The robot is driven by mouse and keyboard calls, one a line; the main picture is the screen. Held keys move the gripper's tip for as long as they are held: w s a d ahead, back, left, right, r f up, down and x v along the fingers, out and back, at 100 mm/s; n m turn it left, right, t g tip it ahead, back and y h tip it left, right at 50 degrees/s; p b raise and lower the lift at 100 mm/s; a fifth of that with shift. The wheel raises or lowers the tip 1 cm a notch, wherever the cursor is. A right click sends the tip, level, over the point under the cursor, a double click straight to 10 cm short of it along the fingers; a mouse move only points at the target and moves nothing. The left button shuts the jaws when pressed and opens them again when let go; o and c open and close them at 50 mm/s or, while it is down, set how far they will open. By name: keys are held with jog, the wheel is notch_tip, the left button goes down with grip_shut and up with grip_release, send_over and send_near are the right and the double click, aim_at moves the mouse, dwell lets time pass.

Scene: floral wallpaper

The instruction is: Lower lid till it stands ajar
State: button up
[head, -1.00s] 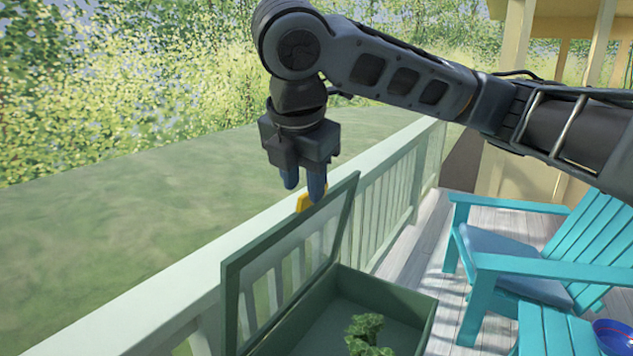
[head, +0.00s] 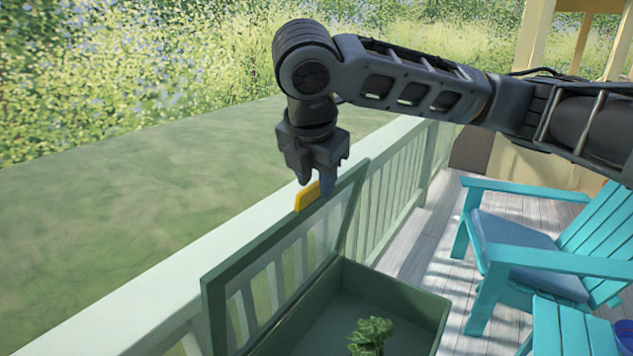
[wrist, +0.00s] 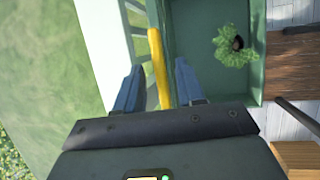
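The dark green box (head: 395,300) has a hinged lid with a green frame (head: 265,235) and a see-through panel. The lid stands steeply raised on the railing side, with the box wide open. A yellow handle (head: 307,197) sits on the lid's top edge. My gripper (head: 315,190) points down at that edge. In the wrist view my gripper (wrist: 158,68) is open, with the yellow handle (wrist: 157,65) between its two blue fingers. A gap shows on both sides of the handle. Whether a finger touches the lid is hidden.
A leafy green plant (head: 371,335) is inside the box. A pale railing (head: 160,300) runs close behind the lid. A turquoise chair (head: 520,250) and a turquoise table (head: 565,325) stand to the right on the plank deck (head: 425,265).

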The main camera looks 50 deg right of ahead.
jog(key=shift+x, duration=0.8)
jog(key=shift+c, duration=0.4)
grip_shut()
